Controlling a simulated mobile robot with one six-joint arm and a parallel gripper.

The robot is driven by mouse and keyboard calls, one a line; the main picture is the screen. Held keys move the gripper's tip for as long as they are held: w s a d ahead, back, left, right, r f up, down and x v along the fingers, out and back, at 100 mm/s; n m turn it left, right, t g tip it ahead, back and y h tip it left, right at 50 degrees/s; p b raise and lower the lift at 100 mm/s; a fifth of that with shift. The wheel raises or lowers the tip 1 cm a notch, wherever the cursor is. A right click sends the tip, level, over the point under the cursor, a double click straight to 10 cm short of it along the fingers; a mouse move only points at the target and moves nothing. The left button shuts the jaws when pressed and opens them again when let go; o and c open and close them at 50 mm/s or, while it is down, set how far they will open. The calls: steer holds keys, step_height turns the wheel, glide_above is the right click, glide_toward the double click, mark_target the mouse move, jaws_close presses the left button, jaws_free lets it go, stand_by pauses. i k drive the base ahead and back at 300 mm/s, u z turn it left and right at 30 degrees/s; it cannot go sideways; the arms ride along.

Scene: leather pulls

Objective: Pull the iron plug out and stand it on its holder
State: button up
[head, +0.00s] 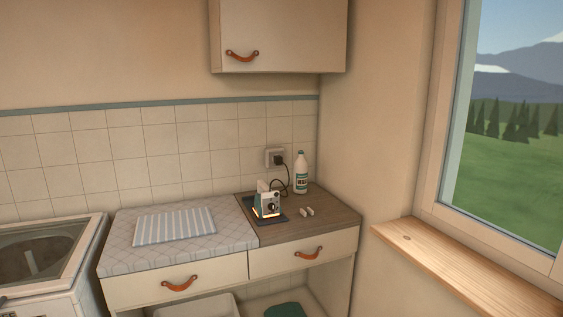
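The black iron plug (278,161) sits in the white wall socket (270,155) on the tiles above the counter. A dark cord (286,185) hangs from it in a loop down to the iron (265,199). The iron is small and pale with a dark round dial and an orange glow low on its body. It is on a dark flat pad (279,219) on the wooden top. Two small white blocks (306,212) stand right of it; I cannot tell whether they are the plug's holder. My gripper is not in view.
A white bottle (301,173) stands close right of the socket, by the corner. A striped cloth (174,226) lies on the padded top at left. Drawers with leather pulls are below, a wall cupboard (280,38) above. A window sill (470,268) is at right.

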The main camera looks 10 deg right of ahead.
mark_target(276, 157)
steer(key=u, duration=0.3)
steer(key=i, duration=1.4)
steer(key=u, duration=4.3)
steer(key=i, duration=0.05)
steer(key=z, duration=2.9)
